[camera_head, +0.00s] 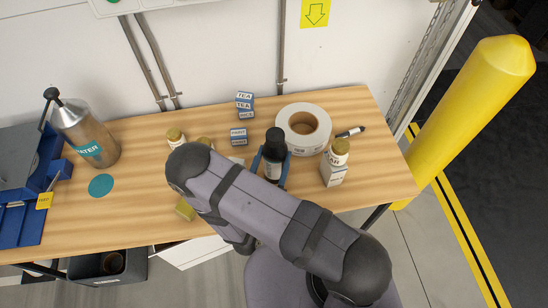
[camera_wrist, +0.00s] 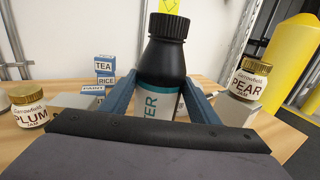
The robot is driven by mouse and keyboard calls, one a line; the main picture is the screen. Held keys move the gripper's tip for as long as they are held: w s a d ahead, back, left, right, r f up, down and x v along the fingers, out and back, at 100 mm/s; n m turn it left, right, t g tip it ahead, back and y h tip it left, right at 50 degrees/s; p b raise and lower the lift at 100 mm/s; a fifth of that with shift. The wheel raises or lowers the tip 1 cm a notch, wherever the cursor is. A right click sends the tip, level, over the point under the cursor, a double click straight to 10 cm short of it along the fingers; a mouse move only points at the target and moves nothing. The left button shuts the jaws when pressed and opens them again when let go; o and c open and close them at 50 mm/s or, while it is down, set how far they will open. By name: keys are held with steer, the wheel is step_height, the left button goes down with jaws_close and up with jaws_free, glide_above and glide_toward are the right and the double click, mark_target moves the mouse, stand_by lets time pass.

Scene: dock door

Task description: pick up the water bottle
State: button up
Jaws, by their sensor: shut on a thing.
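A black water bottle (camera_head: 274,142) with a ribbed black cap stands upright right of the table's middle. In the wrist view the bottle (camera_wrist: 164,62) shows a teal and white label ending in "TER". My gripper (camera_wrist: 161,98) is shut on the bottle, with one blue finger on each side of its body. In the head view my gripper (camera_head: 272,168) is partly hidden behind my arm. The bottle's base is hidden, so I cannot tell whether it touches the table.
A pear jam jar (camera_head: 339,150) sits on a white box (camera_head: 332,173) close to the right. A tape roll (camera_head: 303,128) lies behind the bottle. A teal disc (camera_head: 101,185) lies clear.

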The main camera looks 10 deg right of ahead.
mark_target(273, 140)
steer(key=shift+r, duration=0.15)
steer(key=shift+r+b, duration=0.35)
steer(key=shift+r, duration=4.5)
